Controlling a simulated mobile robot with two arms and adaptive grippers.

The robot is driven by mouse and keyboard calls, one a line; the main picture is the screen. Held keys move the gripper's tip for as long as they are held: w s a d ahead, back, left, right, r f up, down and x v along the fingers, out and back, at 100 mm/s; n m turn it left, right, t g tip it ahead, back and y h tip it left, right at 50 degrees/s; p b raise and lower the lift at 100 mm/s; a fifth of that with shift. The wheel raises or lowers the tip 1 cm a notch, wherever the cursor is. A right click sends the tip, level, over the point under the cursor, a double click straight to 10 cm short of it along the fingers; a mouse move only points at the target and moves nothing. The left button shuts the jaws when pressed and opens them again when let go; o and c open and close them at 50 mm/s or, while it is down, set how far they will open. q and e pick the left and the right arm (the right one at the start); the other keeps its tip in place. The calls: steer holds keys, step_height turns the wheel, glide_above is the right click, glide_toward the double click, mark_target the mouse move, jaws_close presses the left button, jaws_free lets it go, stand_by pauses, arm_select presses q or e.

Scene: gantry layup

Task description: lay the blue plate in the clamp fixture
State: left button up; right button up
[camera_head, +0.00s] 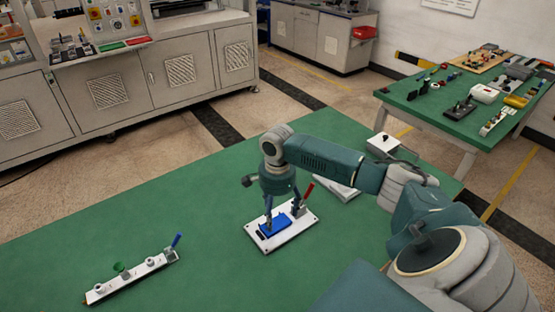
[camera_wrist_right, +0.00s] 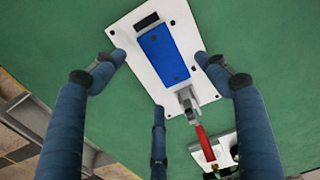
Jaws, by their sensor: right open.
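The blue plate (camera_head: 273,228) lies on the white base of the clamp fixture (camera_head: 292,236) on the green table. In the right wrist view the blue plate (camera_wrist_right: 163,60) lies lengthwise between a black block and the metal clamp of the fixture (camera_wrist_right: 181,22). The clamp's red handle (camera_wrist_right: 204,143) points away from the plate. My right gripper (camera_head: 283,210) is over the fixture, pointing down. In the right wrist view its fingers (camera_wrist_right: 160,62) are spread wide on both sides of the plate, apart from it. My left gripper is not in view.
A white rail with small fittings and a blue handle (camera_head: 131,277) lies at the front left of the table. A white device (camera_head: 384,145) and a flat white piece (camera_head: 337,187) are behind my right arm.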

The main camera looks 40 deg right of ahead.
mark_target(277, 226)
step_height(277, 226, up, 7)
steer(key=shift+f+b, duration=0.2)
steer(key=shift+b, duration=0.15)
stand_by(0.4)
